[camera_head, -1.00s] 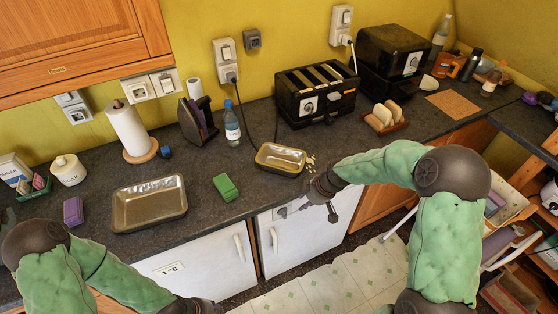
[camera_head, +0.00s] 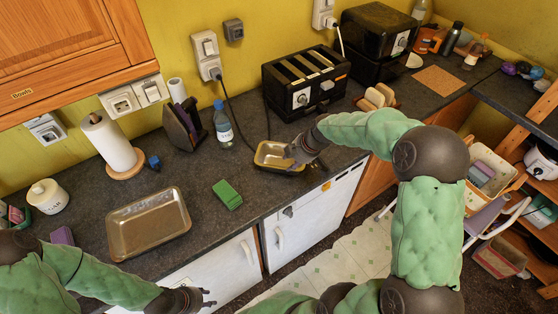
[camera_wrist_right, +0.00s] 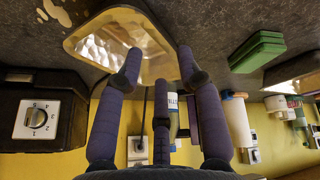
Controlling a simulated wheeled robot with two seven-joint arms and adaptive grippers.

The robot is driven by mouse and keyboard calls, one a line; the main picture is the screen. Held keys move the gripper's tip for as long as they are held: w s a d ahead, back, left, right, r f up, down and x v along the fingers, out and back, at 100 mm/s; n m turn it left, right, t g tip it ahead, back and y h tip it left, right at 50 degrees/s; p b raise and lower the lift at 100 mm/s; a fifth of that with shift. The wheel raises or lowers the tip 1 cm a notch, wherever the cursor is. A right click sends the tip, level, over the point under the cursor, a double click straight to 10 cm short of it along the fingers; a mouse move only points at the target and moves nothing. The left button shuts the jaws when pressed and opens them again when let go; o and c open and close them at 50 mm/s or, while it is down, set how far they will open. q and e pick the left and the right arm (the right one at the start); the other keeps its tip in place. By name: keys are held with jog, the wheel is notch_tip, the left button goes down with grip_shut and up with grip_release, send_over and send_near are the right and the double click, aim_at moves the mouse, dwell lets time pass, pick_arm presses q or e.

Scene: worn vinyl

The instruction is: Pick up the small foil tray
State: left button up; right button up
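The small foil tray (camera_head: 268,154) is a shallow rounded rectangle of golden metal on the dark counter, near its front edge. My right gripper (camera_head: 292,152) is over its right end and hides part of it. In the right wrist view the fingers of my right gripper (camera_wrist_right: 158,68) are spread, with two tips overlapping the rim of the small foil tray (camera_wrist_right: 98,48). Whether they touch it I cannot tell. My left gripper (camera_head: 207,298) is low at the bottom of the head view, fingers apart and empty, in front of the cabinets.
A larger foil tray (camera_head: 150,249) lies on the counter to the left. A green block (camera_head: 227,194) sits between the trays. A water bottle (camera_head: 223,126) and a black toaster (camera_head: 305,83) stand behind the small tray. A bread rack (camera_head: 376,98) is to its right.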

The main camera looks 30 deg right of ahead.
aim_at(283, 170)
jog(key=x, duration=0.8)
jog(key=shift+w+d+f, duration=0.1)
jog(key=shift+w+f, duration=0.1)
jog(key=shift+w, duration=0.05)
grip_shut()
